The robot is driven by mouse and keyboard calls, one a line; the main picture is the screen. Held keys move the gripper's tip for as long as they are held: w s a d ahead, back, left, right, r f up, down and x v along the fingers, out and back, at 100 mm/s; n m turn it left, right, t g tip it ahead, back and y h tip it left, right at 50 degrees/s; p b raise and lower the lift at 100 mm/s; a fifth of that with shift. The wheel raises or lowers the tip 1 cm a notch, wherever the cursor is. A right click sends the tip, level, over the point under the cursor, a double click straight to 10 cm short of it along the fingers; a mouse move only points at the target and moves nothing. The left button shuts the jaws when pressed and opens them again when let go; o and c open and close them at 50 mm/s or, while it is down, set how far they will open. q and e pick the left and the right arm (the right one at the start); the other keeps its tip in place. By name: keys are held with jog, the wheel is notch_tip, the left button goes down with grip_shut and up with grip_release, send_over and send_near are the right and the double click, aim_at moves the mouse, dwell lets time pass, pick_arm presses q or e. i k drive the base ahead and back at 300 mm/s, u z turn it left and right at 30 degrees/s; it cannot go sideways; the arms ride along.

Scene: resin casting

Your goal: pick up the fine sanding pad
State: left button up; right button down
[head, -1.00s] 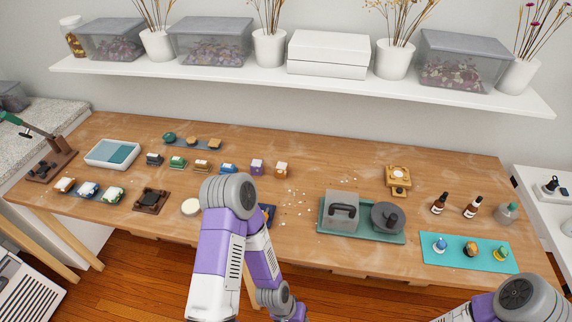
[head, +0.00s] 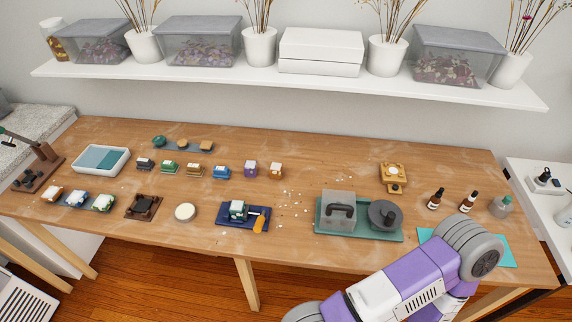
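I cannot tell by label which item is the fine sanding pad. Small pad-like blocks stand in a row on the table: a dark one (head: 145,164), a green one (head: 169,167), a brown one (head: 195,170) and a blue one (head: 222,172). One of my arms crosses the lower right; no gripper fingers show in view.
A teal tray (head: 365,234) holds a clear box and a dark round lid. Dropper bottles (head: 435,199) stand at the right. A turquoise mat (head: 507,249) is mostly hidden by my arm. White crumbs lie mid-table.

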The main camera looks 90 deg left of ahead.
aim_at(220, 173)
jog(key=z, duration=0.25)
jog(key=k, duration=1.9)
jog(key=u, duration=0.25)
